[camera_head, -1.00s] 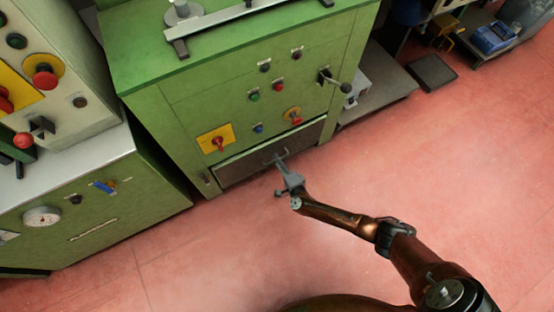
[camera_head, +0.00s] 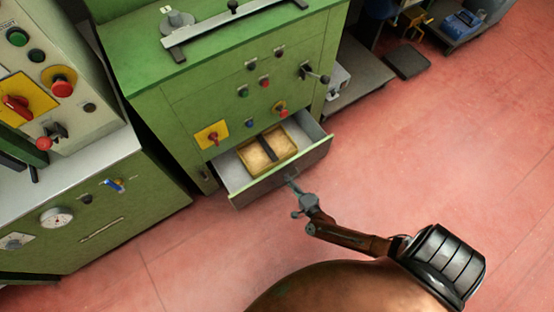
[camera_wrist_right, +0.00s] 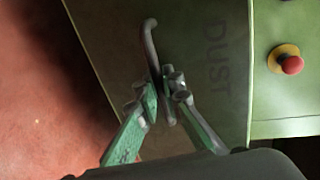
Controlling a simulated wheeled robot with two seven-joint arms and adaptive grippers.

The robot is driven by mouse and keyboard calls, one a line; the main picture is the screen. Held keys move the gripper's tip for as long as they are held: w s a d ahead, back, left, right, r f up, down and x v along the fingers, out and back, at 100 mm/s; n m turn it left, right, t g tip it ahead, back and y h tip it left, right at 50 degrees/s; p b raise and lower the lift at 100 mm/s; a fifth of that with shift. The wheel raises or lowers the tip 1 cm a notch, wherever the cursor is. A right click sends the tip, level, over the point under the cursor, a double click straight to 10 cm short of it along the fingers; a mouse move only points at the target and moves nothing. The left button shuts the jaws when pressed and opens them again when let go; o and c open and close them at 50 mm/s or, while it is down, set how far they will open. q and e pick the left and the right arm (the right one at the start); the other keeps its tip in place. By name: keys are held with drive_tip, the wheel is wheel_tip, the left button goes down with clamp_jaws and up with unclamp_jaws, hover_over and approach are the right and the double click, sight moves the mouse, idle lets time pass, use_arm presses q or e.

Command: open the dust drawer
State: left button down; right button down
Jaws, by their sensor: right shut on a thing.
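The dust drawer (camera_head: 318,152) is at the bottom of the green machine (camera_head: 185,100) and stands pulled out. Inside it is a tan tray (camera_head: 253,160) with a dark bar across it. In the right wrist view the drawer front (camera_wrist_right: 205,90) carries the word DUST and a curved metal handle (camera_wrist_right: 149,38). My right gripper (camera_head: 291,182) is at the front of the drawer. In the wrist view its fingers (camera_wrist_right: 162,103) are shut on the handle, one on each side. My left gripper is not in view.
A second green machine (camera_head: 100,230) with a gauge and knobs stands at the left. A grey platform (camera_head: 360,85) and a dark mat (camera_head: 407,60) lie at the back right. The red floor (camera_head: 440,150) in front is clear.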

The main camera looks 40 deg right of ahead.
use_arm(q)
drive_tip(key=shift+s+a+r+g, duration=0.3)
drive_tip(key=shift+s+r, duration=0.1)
use_arm(e)
drive_tip(key=f+v, duration=0.1)
drive_tip(key=v, duration=0.5)
drive_tip(key=shift+s+f, duration=0.2)
drive_tip(key=shift+s, duration=0.3)
drive_tip(key=shift+a, duration=0.1)
drive_tip(key=c, duration=2.3)
unclamp_jaws()
drive_tip(key=shift+c, duration=0.2)
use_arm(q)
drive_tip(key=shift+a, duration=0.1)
use_arm(e)
drive_tip(key=v, duration=1.2)
